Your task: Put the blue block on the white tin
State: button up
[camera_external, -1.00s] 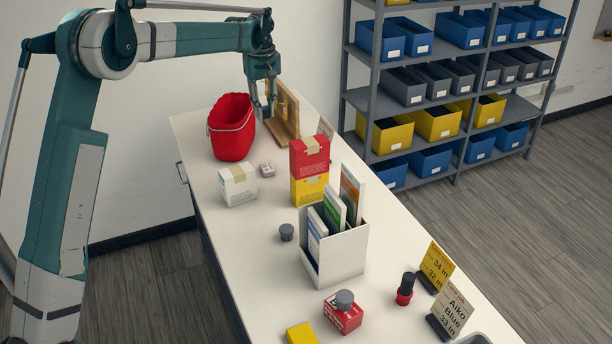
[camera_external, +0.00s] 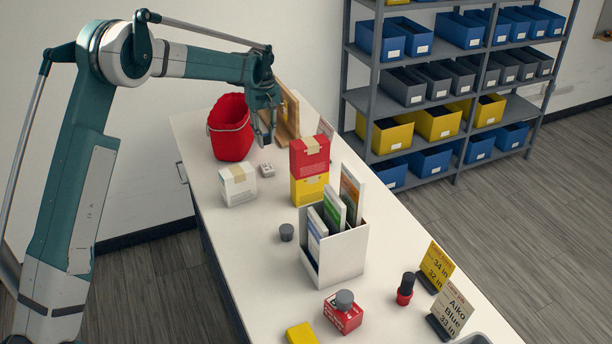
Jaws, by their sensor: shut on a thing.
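My gripper (camera_external: 265,140) hangs over the far part of the table, right of the red bucket (camera_external: 231,128) and in front of a wooden stand (camera_external: 288,118). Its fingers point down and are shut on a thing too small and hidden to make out. I see no blue block on the table. A small whitish item (camera_external: 267,170) lies just below the fingertips. A white box (camera_external: 238,186) with a tan strip on top stands left of it. I cannot tell which of these, if either, is the white tin.
A red box sits on a yellow box (camera_external: 309,190), close to the gripper's right. A white file holder (camera_external: 343,255) with booklets, a dark grey cup (camera_external: 286,232), a red box (camera_external: 343,315) and sign cards (camera_external: 452,310) stand nearer. Shelves (camera_external: 455,92) stand behind.

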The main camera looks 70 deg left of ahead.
send_over(267, 167)
jog(key=shift+f, duration=3.1)
jog(key=shift+f, duration=0.1)
jog(key=shift+f+p, duration=0.35)
jog(key=shift+f, duration=1.45)
jog(key=shift+f, duration=0.15)
jog(key=o, duration=0.8)
jog(key=shift+r, duration=0.2)
notch_tip(267, 167, up, 12)
jog(key=shift+b, duration=0.3)
